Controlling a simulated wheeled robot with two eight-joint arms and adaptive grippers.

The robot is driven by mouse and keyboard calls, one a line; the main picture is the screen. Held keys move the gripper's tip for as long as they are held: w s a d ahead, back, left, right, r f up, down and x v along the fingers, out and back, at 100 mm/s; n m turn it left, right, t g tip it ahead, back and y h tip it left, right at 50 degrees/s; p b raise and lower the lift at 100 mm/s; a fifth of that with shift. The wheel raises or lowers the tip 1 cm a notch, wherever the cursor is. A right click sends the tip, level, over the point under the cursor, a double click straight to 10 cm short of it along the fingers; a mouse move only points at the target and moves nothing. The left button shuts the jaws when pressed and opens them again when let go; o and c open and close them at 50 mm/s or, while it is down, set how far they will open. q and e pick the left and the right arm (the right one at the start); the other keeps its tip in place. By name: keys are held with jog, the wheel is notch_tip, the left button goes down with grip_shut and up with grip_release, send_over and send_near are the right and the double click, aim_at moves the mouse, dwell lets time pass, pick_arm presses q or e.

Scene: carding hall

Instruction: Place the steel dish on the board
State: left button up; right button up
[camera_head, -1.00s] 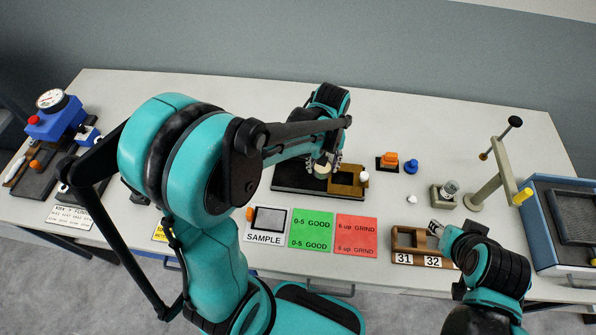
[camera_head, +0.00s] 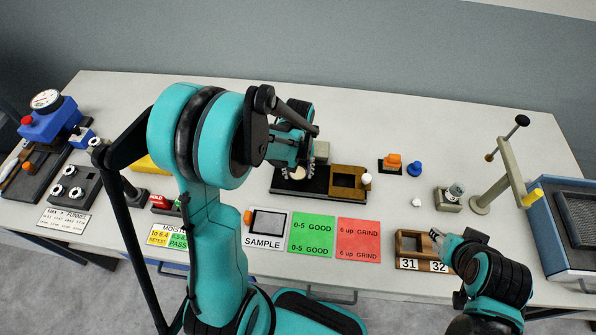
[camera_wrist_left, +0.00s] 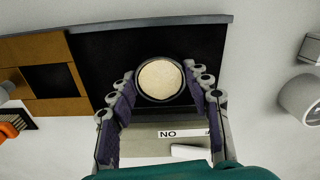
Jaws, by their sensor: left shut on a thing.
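The steel dish (camera_wrist_left: 160,79) is round, with a dark rim and pale cream contents. In the left wrist view it sits between the fingers of my left gripper (camera_wrist_left: 163,88), which is shut on it. In the head view the dish (camera_head: 297,173) shows partly below my left gripper (camera_head: 297,170). The black board (camera_head: 318,190) lies under the gripper and dish; it also fills the middle of the left wrist view (camera_wrist_left: 95,60). Whether the dish touches the board I cannot tell. My right gripper (camera_head: 437,235) is by the numbered wooden tray, its opening unclear.
A wooden frame (camera_head: 349,194) is on the board's right part. A grey block marked NO (camera_wrist_left: 150,142) stands beside the board. The orange block (camera_head: 391,160) and blue knob (camera_head: 414,168) are to the right. The SAMPLE plate (camera_head: 266,240), green card (camera_head: 312,235) and red card (camera_head: 358,240) lie in front.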

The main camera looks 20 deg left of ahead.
aim_at(298, 173)
pick_arm(q)
jog(key=shift+f, duration=0.2)
jog(key=o, duration=1.2)
jog(key=shift+r, duration=0.15)
jog(key=shift+r, duration=0.2)
notch_tip(298, 173, up, 11)
jog(key=p, duration=0.3)
jog(key=s+d+r+m+t, duration=0.5)
jog(key=s+r+t, duration=0.2)
jog(key=s, duration=0.4)
jog(key=shift+s+d+r+p, duration=0.15)
jog(key=shift+d+r+p, duration=0.15)
jog(key=shift+d+r, duration=0.1)
